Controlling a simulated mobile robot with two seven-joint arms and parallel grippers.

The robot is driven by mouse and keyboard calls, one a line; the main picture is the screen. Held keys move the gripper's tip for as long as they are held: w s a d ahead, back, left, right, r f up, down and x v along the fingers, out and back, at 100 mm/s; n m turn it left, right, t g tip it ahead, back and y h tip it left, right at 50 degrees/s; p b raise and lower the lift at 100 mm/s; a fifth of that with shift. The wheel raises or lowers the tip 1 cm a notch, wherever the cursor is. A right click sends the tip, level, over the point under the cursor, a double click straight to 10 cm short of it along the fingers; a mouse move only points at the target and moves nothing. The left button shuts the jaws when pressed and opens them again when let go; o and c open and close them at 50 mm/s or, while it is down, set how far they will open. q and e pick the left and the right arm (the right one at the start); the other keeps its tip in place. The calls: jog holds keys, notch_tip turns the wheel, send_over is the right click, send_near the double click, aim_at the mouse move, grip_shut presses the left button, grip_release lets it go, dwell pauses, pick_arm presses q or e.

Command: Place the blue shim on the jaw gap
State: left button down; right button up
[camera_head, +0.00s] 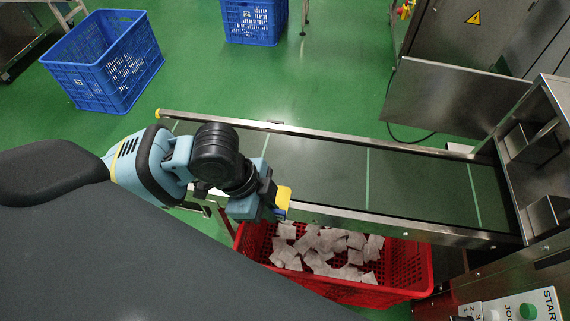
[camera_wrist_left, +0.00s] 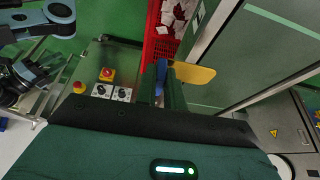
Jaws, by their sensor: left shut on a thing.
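In the head view my left gripper (camera_head: 279,212) is over the near rail of the conveyor, above the left part of the red crate. In the left wrist view its dark fingers (camera_wrist_left: 161,92) are shut on a narrow blue piece, the blue shim (camera_wrist_left: 161,72). A flat yellow plate (camera_wrist_left: 193,73) sticks out to the right beside the shim; I cannot tell if they are joined. The yellow plate also shows at the gripper in the head view (camera_head: 284,195). My right gripper (camera_wrist_left: 40,73) seems to show at the left wrist view's left edge, its fingers unclear. I cannot make out the jaw gap.
The dark green conveyor (camera_head: 330,172) with metal rails runs behind the gripper. A red crate (camera_head: 405,270) of white teabags stands below its near rail. Blue crates (camera_head: 105,62) stand on the green floor. A control panel (camera_wrist_left: 109,91) with red and black knobs shows in the wrist view.

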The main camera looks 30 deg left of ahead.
pick_arm(q)
jog(key=b, duration=0.1)
send_over(282, 175)
jog(key=s, duration=0.2)
jog(key=shift+w+a+f, duration=0.25)
jog(key=shift+a+f, duration=0.15)
jog(key=shift+f, duration=0.2)
jog(key=shift+w+a, duration=0.15)
jog(key=shift+w, duration=0.1)
jog(key=shift+w+a, duration=0.2)
jog(key=shift+w, duration=0.3)
notch_tip(282, 175, down, 3)
jog(key=shift+s+r+b, duration=0.1)
jog(key=shift+s+b, duration=0.05)
jog(key=shift+b, duration=0.2)
jog(key=shift+f, duration=0.4)
jog(key=c, duration=1.5)
grip_release()
jog(key=shift+f, duration=0.15)
